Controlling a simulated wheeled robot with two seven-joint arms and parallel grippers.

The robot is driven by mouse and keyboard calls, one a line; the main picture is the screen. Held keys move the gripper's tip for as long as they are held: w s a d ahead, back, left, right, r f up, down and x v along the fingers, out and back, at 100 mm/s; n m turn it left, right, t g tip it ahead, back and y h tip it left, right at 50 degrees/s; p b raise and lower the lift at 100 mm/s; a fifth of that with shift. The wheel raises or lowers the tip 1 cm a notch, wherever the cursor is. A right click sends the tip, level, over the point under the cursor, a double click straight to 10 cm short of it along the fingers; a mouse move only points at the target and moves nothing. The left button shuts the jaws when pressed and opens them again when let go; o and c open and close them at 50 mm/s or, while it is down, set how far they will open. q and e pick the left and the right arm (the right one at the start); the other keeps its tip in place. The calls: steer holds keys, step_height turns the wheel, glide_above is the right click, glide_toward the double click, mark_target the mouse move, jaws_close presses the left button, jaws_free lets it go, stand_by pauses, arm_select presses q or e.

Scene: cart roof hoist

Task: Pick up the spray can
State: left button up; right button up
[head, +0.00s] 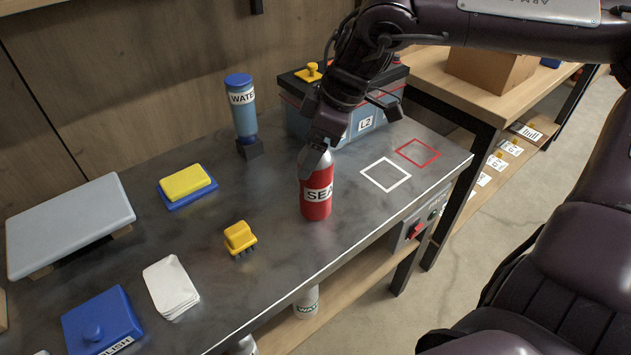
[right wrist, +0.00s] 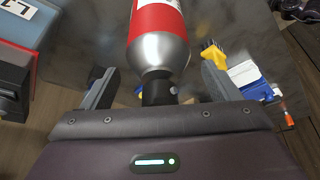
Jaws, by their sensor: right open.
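The spray can is a red can (head: 316,198) with a white label starting "SEA". It stands upright on the grey metal bench top (head: 270,275). My right gripper (head: 320,146) is over the top of the can and hides its cap. In the right wrist view the can (right wrist: 160,45) shows a silver shoulder and black top, which lies between the two open fingers (right wrist: 158,85). Gaps show on both sides, so the fingers do not grip it. My left gripper is in neither view.
White (head: 386,174) and red (head: 418,153) outlined squares on the right are empty. The bench's front edge is close.

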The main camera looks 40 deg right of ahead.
steer(key=shift+c, duration=0.4)
steer(key=c, duration=1.4)
steer(key=shift+c, duration=0.7)
steer(key=shift+r, duration=0.15)
